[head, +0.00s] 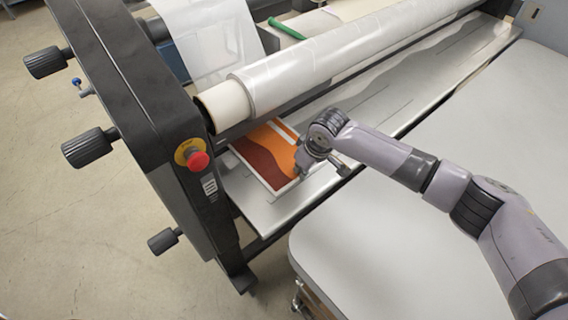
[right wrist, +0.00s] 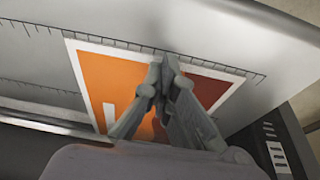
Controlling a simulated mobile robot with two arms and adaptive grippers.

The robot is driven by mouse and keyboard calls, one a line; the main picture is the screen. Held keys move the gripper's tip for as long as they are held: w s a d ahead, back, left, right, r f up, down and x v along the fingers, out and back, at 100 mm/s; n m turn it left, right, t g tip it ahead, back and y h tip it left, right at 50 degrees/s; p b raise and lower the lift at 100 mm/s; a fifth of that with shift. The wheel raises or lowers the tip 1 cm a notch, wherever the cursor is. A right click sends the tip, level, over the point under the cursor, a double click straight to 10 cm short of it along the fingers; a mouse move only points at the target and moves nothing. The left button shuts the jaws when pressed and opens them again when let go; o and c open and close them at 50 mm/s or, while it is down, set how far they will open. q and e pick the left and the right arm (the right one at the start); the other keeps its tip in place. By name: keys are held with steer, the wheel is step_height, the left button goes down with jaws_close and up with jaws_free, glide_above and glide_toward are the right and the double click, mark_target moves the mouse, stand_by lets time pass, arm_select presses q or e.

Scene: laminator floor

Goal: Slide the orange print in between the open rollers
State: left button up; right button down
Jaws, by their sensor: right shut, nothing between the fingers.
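The orange print (head: 270,155), orange and dark red with a white border, lies flat on the metal feed table (head: 262,213) of the laminator. Its far part reaches toward the roller (head: 300,75); I cannot tell how far in its far edge lies. My right gripper (head: 303,172) is over the print's right side, fingers pointing down. In the right wrist view its closed fingertips (right wrist: 165,68) are over the print (right wrist: 100,80), with nothing between them. I cannot tell whether they touch it. My left gripper is not in view.
The laminator's black side housing (head: 135,100) with a red stop button (head: 197,160) and black knobs (head: 88,147) stands left of the print. A pale table (head: 400,250) is in front. A green tube (head: 286,29) lies behind the roller.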

steer(key=shift+w+a+f, duration=0.1)
steer(key=shift+a, duration=0.05)
steer(key=shift+s+d+p, duration=0.35)
steer(key=shift+d+p, duration=0.1)
steer(key=shift+p, duration=0.3)
stand_by(0.6)
steer(key=p+v, duration=0.4)
steer(key=p, duration=0.1)
steer(key=shift+r+p, duration=0.4)
steer(key=shift+p+v, duration=0.65)
steer(key=shift+v, duration=0.25)
steer(key=shift+s+d+f, duration=0.1)
steer(key=shift+s, duration=0.05)
